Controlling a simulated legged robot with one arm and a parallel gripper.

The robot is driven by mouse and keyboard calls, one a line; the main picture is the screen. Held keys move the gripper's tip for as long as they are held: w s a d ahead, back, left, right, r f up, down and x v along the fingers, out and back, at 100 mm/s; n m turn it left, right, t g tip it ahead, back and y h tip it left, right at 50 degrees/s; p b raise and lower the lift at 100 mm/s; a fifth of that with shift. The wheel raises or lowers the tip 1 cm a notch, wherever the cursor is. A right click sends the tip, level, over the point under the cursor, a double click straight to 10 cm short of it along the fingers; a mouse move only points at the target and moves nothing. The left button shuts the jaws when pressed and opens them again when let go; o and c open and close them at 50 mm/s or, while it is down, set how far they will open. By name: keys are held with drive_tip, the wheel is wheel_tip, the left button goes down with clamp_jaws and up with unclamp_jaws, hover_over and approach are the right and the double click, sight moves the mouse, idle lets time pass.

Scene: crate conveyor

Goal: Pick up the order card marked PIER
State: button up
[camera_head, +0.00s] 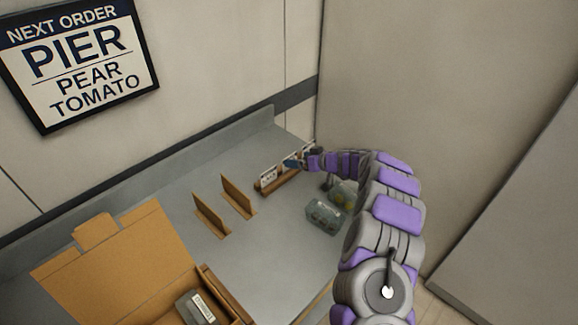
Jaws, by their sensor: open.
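A small white card (268,176) stands in a narrow brown wooden holder (281,184) on the grey counter; its dark print is too small to read. Another white card edge (308,147) shows at the far end of the holder, partly hidden by my gripper, and its print cannot be read. My gripper (291,164) is small in view, over the holder and just right of the nearer card. It is open; I see nothing held in it. No card can be read as PIER; that word shows only on the wall sign (76,58).
Two upright brown dividers (238,195) (208,216) stand left of the holder. Two translucent greenish packs (323,217) (343,194) lie near my arm. An open cardboard box (128,262) with a labelled dark pack (196,308) is at the lower left. Walls close the back and right.

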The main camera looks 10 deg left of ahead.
sight(291, 158)
drive_tip(key=shift+x, duration=1.05)
drive_tip(key=shift+w+a+f, duration=0.15)
drive_tip(key=shift+w+a, duration=0.2)
drive_tip(key=shift+a, duration=0.35)
drive_tip(key=shift+d, duration=0.35)
drive_tip(key=c, duration=0.5)
drive_tip(key=shift+a, duration=0.1)
drive_tip(key=c, duration=0.3)
